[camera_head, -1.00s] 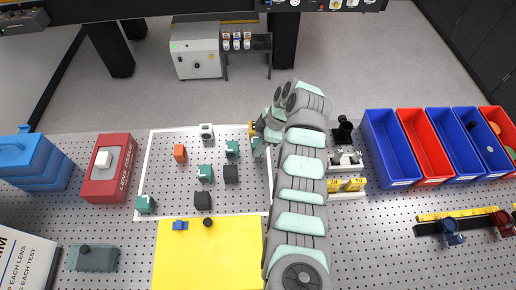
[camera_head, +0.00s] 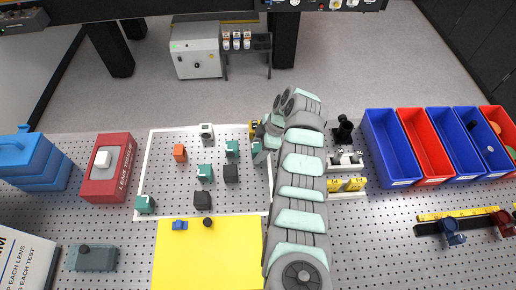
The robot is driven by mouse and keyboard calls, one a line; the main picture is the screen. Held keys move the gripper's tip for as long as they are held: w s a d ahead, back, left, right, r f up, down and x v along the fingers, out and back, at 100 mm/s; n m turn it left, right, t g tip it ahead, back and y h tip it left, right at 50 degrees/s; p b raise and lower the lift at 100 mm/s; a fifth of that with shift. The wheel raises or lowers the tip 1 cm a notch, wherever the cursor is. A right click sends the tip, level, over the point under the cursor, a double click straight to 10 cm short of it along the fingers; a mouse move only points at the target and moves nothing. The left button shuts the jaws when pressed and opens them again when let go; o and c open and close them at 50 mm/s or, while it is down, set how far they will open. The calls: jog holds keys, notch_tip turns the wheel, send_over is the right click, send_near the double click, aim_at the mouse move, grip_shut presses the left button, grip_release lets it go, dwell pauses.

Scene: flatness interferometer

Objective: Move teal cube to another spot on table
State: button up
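Several teal cubes lie in the white-framed area. One is at its front left corner (camera_head: 146,204), one near the middle (camera_head: 204,173) and one at the back right (camera_head: 232,149). A further teal shape (camera_head: 257,154) shows at the right side, right by my gripper; I cannot tell if it is a cube. My gripper (camera_head: 262,147) is low over the right edge of the area, left of my forearm. Its fingers are too small and too hidden to show whether they are open or hold anything.
Orange (camera_head: 180,153), white (camera_head: 206,131) and black cubes (camera_head: 231,173) (camera_head: 202,200) share the area; a yellow one (camera_head: 253,129) is partly hidden. A yellow mat (camera_head: 205,260) lies in front, a red box (camera_head: 107,170) left. Bare board shows at the area's left side.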

jog(key=shift+r+p, duration=0.3)
jog(key=shift+p, duration=0.1)
jog(key=shift+w+d+r, duration=0.1)
jog(key=shift+d+r, duration=0.1)
jog(key=shift+r, duration=0.1)
jog(key=b+v, duration=0.1)
jog(key=v, duration=1)
